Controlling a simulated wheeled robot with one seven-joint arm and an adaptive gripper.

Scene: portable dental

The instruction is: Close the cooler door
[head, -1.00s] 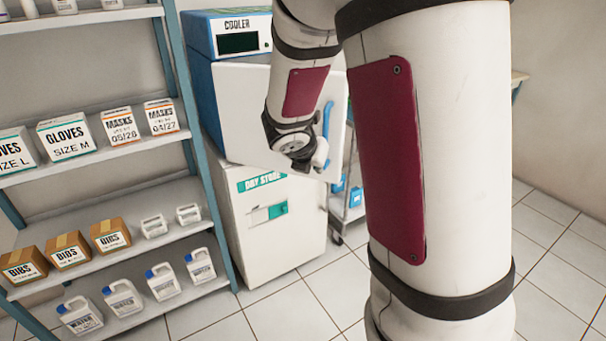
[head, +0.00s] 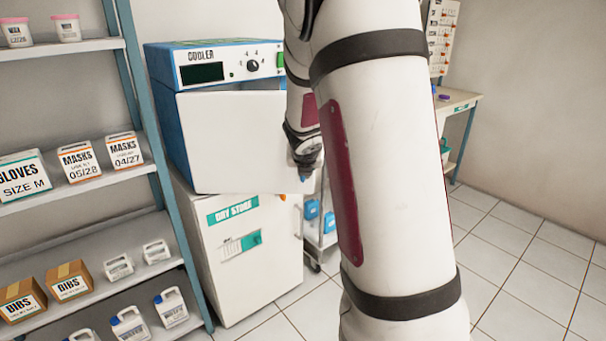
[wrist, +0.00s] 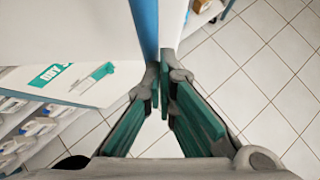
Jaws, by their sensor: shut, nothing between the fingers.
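The cooler (head: 165,105) is a blue and white box with a display and a dial, standing on a white cabinet. Its white door (head: 240,140) stands ajar, with its right side swung out a little from the body. My arm hides the door's right edge and handle in the head view. My gripper (head: 304,172) is low at the door's right side, partly hidden by my arm. In the wrist view my gripper (wrist: 164,82) is shut and empty, its tips just below a blue vertical strip beside white panels. I cannot tell whether it touches the door.
The dry store cabinet (head: 255,265) is below the cooler. A shelf rack (head: 90,190) with boxes and jugs stands close on the left. A small cart (head: 325,235) is to the right behind my arm, and a table (head: 458,103) is further back. The tiled floor at right is clear.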

